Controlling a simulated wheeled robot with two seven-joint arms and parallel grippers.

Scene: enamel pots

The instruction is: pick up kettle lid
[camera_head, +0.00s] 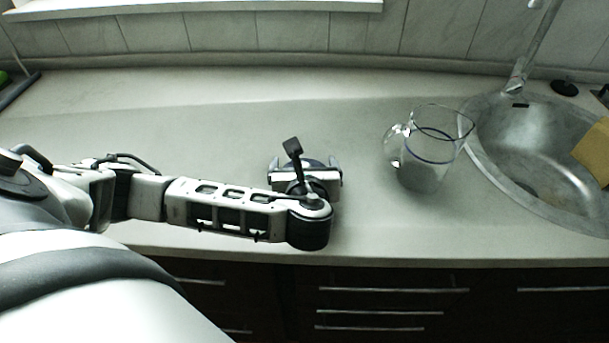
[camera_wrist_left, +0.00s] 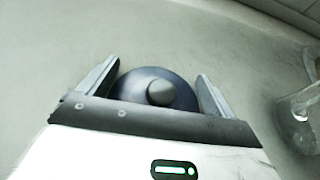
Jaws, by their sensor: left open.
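The kettle lid (camera_wrist_left: 143,82) is a round dark blue lid with a grey knob (camera_wrist_left: 160,92). It lies on the counter in the left wrist view, its near part hidden by the gripper body. My left gripper (camera_wrist_left: 155,80) is open, with one finger on each side of the lid. I cannot tell whether the fingers touch it. In the head view my left gripper (camera_head: 306,172) is over the counter, and a dark blue edge of the lid (camera_head: 316,162) shows behind the wrist. My right gripper is not in view.
A clear glass pitcher (camera_head: 425,165) stands on the counter (camera_head: 220,110) to the right of the gripper. The counter behind the gripper is clear.

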